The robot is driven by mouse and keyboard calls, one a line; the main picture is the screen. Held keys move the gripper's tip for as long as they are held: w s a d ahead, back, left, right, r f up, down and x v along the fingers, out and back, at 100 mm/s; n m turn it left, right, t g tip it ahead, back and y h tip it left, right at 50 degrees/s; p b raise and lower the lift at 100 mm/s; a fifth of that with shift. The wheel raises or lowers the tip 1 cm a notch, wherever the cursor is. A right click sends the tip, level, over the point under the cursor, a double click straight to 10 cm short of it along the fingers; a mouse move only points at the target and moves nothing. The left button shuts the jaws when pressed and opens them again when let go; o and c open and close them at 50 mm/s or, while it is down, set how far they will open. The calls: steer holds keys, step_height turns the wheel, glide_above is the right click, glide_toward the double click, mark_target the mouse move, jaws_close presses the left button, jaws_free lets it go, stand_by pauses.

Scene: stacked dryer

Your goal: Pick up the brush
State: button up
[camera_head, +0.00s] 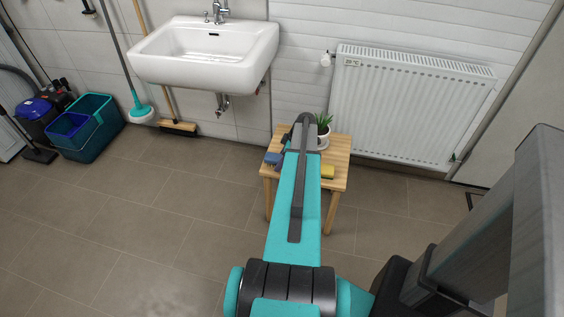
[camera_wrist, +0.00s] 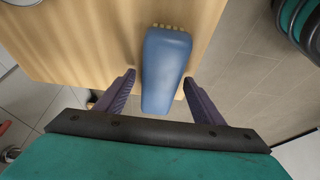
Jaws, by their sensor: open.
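The brush (camera_wrist: 166,68) has a blue body and a row of pale bristles at its far end. In the wrist view it lies on the wooden table, its near end reaching past the table's edge. My gripper (camera_wrist: 159,80) is open, with one purple finger on each side of the brush's near part. The fingers appear apart from the brush. In the head view a small part of the blue brush (camera_head: 273,158) shows at the left of the table top (camera_head: 338,150). My arm hides much of the table and the gripper there.
A yellow sponge-like block (camera_head: 328,172) and a potted plant (camera_head: 323,124) stand on the table. A radiator (camera_head: 410,105) and a sink (camera_head: 205,55) are on the wall behind. Teal buckets (camera_head: 92,128) stand at the far left. The floor left of the table is clear.

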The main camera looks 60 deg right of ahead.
mark_target(279, 157)
steer(key=c, duration=1.3)
steer(key=shift+r, duration=0.1)
steer(key=shift+r, duration=0.8)
step_height(279, 157, up, 2)
steer(key=shift+r, duration=0.1)
steer(key=s+a+b, duration=0.1)
steer(key=s+a, duration=0.1)
steer(key=s, duration=0.5)
steer(key=s+a+r, duration=0.1)
steer(key=s+a, duration=0.1)
steer(key=s, duration=0.6)
steer(key=shift+s+a+b, duration=0.15)
steer(key=shift+a+b, duration=0.2)
